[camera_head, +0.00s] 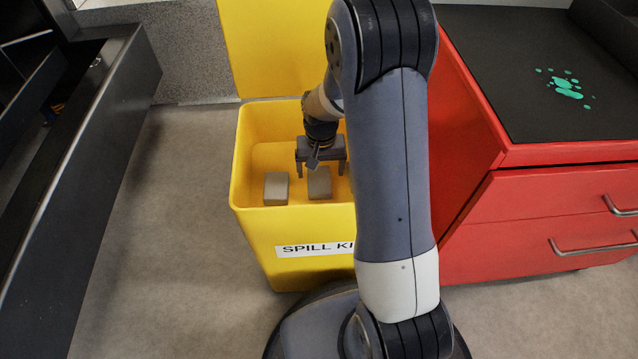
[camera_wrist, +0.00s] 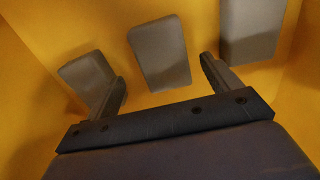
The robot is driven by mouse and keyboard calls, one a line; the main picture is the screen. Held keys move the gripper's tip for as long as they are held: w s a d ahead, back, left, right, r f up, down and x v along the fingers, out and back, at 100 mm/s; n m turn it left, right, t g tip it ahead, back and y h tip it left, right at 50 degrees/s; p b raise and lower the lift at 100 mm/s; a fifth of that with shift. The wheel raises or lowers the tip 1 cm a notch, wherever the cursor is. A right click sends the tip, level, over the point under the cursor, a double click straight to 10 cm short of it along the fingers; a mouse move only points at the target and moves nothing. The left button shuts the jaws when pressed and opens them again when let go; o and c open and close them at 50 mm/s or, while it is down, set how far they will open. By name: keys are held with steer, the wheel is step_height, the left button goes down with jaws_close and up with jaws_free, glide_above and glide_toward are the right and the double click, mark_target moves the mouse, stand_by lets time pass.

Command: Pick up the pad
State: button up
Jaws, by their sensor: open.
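Grey block-shaped pads stand inside the yellow spill kit bin (camera_head: 262,222). In the head view, one pad (camera_head: 319,187) is just below my gripper (camera_head: 320,172) and another pad (camera_head: 276,188) is to its left. My gripper points down into the bin, open and empty. In the wrist view, a middle pad (camera_wrist: 160,54) shows between the two fingers of my gripper (camera_wrist: 163,72), and I see no contact with it. A left pad (camera_wrist: 88,80) is partly behind the left finger. A right pad (camera_wrist: 250,30) is cut off by the top edge.
The bin's yellow lid (camera_head: 265,45) stands open at the back. A red cabinet (camera_head: 545,215) with a black top (camera_head: 520,85) and a green spill (camera_head: 568,88) is at the right. A dark metal frame (camera_head: 115,130) is at the left, with clear floor between it and the bin.

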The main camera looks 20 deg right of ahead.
mark_target(319, 179)
steer(key=f+b, duration=0.1)
steer(key=f, duration=0.3)
steer(key=shift+a+f+b, duration=0.2)
steer(key=shift+f+b, duration=0.1)
steer(key=shift+b, duration=0.05)
steer(key=shift+c, duration=0.6)
steer(key=c, duration=0.9)
steer(key=shift+r, duration=0.1)
steer(key=shift+c, duration=0.2)
step_height(319, 179, up, 10)
steer(key=p, duration=0.3)
steer(key=shift+p, duration=0.3)
